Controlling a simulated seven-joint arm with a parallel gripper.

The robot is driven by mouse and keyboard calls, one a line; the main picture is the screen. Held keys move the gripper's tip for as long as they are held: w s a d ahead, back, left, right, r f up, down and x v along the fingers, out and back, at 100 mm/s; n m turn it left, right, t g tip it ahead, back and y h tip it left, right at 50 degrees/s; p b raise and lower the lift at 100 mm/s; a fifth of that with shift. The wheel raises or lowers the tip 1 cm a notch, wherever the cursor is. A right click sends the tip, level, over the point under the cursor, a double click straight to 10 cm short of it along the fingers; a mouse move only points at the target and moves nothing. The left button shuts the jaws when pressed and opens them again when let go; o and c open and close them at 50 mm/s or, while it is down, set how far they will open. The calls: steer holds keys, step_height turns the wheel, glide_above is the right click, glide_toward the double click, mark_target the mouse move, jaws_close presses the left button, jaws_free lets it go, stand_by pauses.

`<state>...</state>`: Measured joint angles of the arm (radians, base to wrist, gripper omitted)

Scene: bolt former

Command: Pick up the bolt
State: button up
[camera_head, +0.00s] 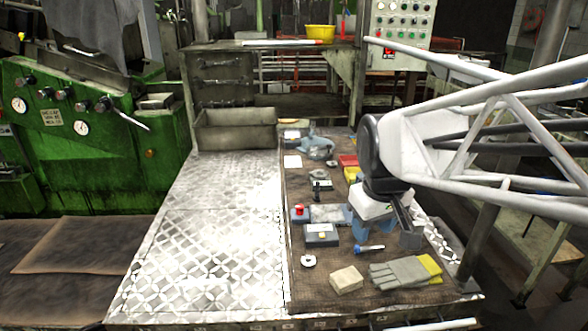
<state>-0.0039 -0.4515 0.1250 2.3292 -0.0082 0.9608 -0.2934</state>
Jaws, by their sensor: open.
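I cannot clearly make out a bolt on the dark mat (330,278). A small short rod with a blue end (369,248) lies on the mat just below my gripper in the picture; I cannot tell if it is the bolt. A small round metal piece (308,261) lies to its left. My gripper (388,228) hangs over the right part of the mat, open, with its fingers pointing down. The arm and hand hide part of the mat's right side. I cannot see anything held between the fingers.
A tan block (346,279) and grey-yellow gloves (405,272) lie at the mat's front. A dark box with a yellow button (321,235) and a box with a red button (299,211) are to the left. The patterned metal plate (205,230) left of the mat is clear.

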steer(key=w+n, duration=0.4)
steer(key=w, duration=0.8)
steer(key=n+g, duration=0.2)
steer(key=n, duration=0.6)
glide_above(318, 182)
steer(key=f, duration=0.9)
steer(key=shift+s+d, duration=0.2)
steer(key=shift+w+f, duration=0.25)
steer(key=shift+f, duration=1.25)
steer(key=shift+f, duration=0.1)
steer(key=shift+s+a+f, duration=0.1)
steer(key=shift+f, duration=1.2)
steer(key=shift+a+f, duration=0.1)
steer(key=shift+f, duration=1.15)
